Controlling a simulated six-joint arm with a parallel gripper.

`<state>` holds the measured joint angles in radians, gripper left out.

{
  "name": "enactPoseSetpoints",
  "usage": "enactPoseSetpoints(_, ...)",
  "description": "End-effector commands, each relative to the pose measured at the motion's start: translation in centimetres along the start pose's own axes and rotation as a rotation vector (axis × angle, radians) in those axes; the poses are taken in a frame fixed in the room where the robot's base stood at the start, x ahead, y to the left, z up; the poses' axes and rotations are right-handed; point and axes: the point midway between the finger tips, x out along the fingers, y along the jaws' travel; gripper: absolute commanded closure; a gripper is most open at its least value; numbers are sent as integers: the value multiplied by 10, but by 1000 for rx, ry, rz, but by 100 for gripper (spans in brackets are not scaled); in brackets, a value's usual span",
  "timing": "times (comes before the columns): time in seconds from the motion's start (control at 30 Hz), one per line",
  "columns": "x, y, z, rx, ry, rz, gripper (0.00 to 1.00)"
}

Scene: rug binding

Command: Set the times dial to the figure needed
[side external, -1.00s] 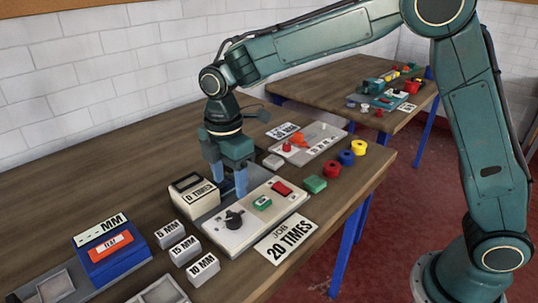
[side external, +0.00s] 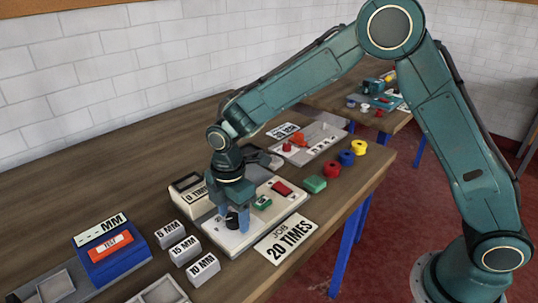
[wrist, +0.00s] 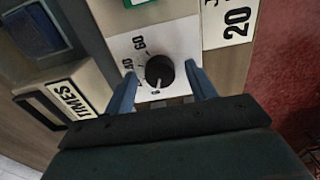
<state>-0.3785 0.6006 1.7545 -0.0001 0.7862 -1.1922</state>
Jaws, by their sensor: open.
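The times dial is a black round knob (wrist: 160,69) on a white scale plate (wrist: 178,40). The figures 40 and 60 show on its left, and a small mark, apparently 0, sits below it. The knob also shows, partly hidden, in the side view (side external: 232,221). My gripper (side external: 233,224) is lowered over it, with one blue finger on each side in the wrist view (wrist: 161,73). The fingers are open, with slim gaps to the knob. A cream display box (side external: 189,192) beside it reads 0 TIMES. The job card (side external: 290,240) reads 20 TIMES.
The panel also carries a green button (side external: 263,202) and a red switch (side external: 283,188). MM blocks (side external: 186,250) and a blue MM box (side external: 108,252) stand left.

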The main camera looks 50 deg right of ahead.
Motion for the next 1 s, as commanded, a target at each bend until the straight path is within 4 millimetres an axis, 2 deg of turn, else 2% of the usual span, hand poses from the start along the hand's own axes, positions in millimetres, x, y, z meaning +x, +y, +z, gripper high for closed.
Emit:
enactPoseSetpoints(0.13, 0, 0, 0, 0, 0, 0, 46)
enactPoseSetpoints(0.3, 0, 0, 0, 0, 0, 0, 79)
enactPoseSetpoints(0.37, 0, 0, 0, 0, 0, 0, 89)
enactPoseSetpoints(0.67, 0, 0, 0, 21, 0, 0, 89)
enactPoseSetpoints(1.0, -1, 0, 0, 178, 0, 0, 89)
